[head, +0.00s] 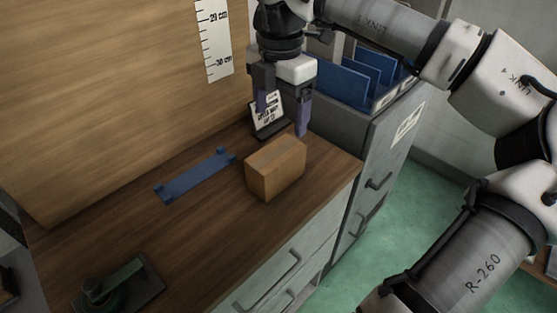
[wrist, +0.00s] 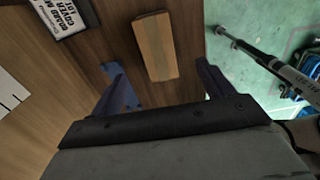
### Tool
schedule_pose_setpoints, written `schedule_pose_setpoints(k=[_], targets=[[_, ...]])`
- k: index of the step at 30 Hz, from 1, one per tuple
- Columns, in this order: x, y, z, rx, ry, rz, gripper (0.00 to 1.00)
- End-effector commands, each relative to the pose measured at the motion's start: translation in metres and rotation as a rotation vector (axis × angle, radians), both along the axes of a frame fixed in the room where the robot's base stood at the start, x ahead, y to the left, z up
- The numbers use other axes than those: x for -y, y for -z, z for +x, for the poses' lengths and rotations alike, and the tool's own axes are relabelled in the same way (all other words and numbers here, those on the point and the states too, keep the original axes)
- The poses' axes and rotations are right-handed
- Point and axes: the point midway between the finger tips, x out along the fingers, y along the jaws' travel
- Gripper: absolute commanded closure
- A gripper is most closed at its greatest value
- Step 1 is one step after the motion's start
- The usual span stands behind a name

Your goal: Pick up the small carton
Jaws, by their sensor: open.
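The small carton (head: 275,168) is a brown box with a tape strip on top, resting on the wooden cabinet top near its front edge. It also shows in the wrist view (wrist: 155,46), ahead of the fingers. My gripper (head: 283,118) is open and empty, above and a little behind the carton in the head view. In the wrist view its two fingers (wrist: 163,80) are spread to either side, with the carton beyond and between them. They appear apart from the carton.
A blue bracket (head: 196,175) lies left of the carton. A small sign (head: 268,115) stands behind. A green device (head: 118,290) sits at the front left. A file holder with blue dividers (head: 353,75) stands at the back right. A wooden panel (head: 110,90) with a ruler rises behind.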

Motion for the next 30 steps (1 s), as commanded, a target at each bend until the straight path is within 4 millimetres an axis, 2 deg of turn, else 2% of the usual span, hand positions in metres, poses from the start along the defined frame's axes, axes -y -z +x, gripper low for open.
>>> schedule_pose_setpoints(k=[10,19,27,30], targets=[[-0.001,0.062,-0.001,-0.004,-0.003,0.002,0.2],[-0.003,0.087,0.0,-0.003,-0.004,0.003,0.2],[-0.007,0.125,0.0,-0.004,-0.003,0.002,0.2],[-0.007,0.131,0.001,-0.001,-0.003,0.001,0.2]])
